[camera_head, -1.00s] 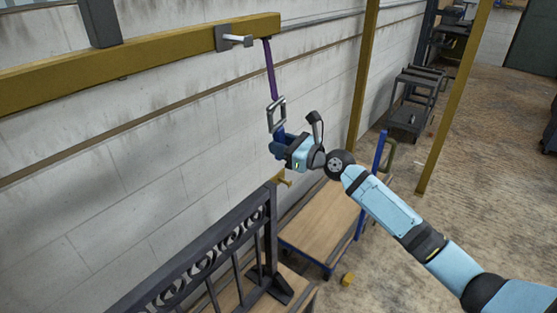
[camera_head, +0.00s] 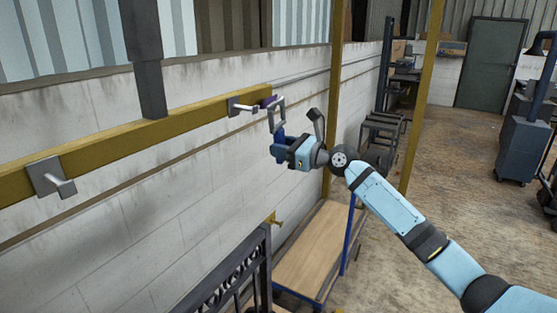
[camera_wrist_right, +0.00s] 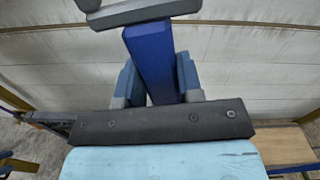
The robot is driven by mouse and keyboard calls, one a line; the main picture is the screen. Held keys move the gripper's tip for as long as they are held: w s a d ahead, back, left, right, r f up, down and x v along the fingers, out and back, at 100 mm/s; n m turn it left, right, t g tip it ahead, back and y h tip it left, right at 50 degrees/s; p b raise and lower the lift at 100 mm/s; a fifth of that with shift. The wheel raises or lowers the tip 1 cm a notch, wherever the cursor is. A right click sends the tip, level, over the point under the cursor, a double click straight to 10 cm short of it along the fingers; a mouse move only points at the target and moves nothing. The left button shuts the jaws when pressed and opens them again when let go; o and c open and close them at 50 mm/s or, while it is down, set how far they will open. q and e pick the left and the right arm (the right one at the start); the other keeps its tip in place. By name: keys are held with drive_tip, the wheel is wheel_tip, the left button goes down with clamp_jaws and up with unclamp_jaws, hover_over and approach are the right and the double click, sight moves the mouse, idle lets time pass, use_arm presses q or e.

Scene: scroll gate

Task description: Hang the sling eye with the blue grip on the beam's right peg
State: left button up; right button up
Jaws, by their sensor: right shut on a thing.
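The sling eye (camera_head: 276,115) is a grey rectangular ring with a blue grip (camera_head: 279,137) below it. A short purple piece of the sling (camera_head: 268,101) shows behind it. The yellow beam (camera_head: 130,136) carries the right peg (camera_head: 245,108), a grey peg on a plate near its right end. The eye is upright at about peg height, just right of the peg's tip and not visibly around it. My right gripper (camera_head: 281,151) is shut on the blue grip. The wrist view shows the grip (camera_wrist_right: 152,62) between the fingers and the eye's grey bar (camera_wrist_right: 145,12) above. My left gripper is out of view.
The beam's left peg (camera_head: 52,178) is bare. A dark post (camera_head: 143,60) meets the beam from above. A block wall (camera_head: 150,210) stands behind. A dark railing (camera_head: 235,275) and a wooden-topped cart (camera_head: 315,245) are below. Yellow uprights (camera_head: 422,95) stand to the right.

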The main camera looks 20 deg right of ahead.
drive_tip(key=shift+s+r, duration=0.2)
drive_tip(key=shift+r, duration=0.3)
drive_tip(key=shift+w+f, duration=0.15)
drive_tip(key=shift+w, duration=0.25)
drive_tip(key=shift+w+a+b, duration=0.35)
drive_tip(key=shift+b, duration=0.1)
drive_tip(key=f+b+x, duration=0.1)
drive_tip(key=b+x, duration=0.2)
drive_tip(key=x, duration=0.5)
drive_tip(key=shift+w+a+f+b, duration=0.25)
drive_tip(key=shift+b, duration=0.05)
idle(0.4)
idle(0.4)
